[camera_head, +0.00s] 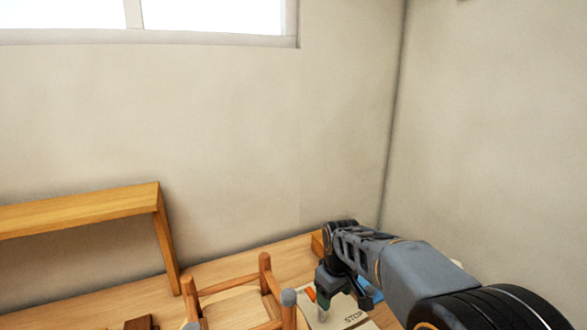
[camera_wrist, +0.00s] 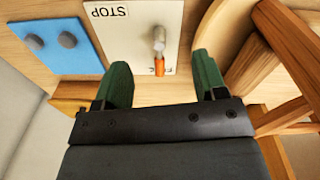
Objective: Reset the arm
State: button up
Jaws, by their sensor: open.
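My arm reaches in from the lower right in the head view, and my gripper (camera_head: 338,285) hangs low over the wooden tabletop. In the wrist view my gripper (camera_wrist: 161,62) has its two green fingers spread apart with nothing held. Beyond and between the fingers is a white panel (camera_wrist: 105,42) marked STOP. I cannot tell whether the fingers touch the panel.
A blue plate (camera_wrist: 62,48) with two dark knobs lies beside the panel. A wooden stool-like frame (camera_head: 265,275) stands close to my gripper. A wooden shelf or rack (camera_head: 90,207) stands at the left against the wall. Walls meet in a corner behind; the space above is clear.

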jog(key=s+d+r+m+t, duration=0.1)
jog(key=s+d+m, duration=0.2)
jog(key=s, duration=0.5)
jog(key=s+d+r+m+t, duration=0.1)
jog(key=s+d+m+t, duration=0.1)
jog(key=s, duration=0.6)
jog(key=shift+s+d+r+m, duration=0.15)
jog(key=shift+d+r+m, duration=0.2)
jog(key=shift+d+m, duration=0.55)
jog(key=shift+a, duration=0.25)
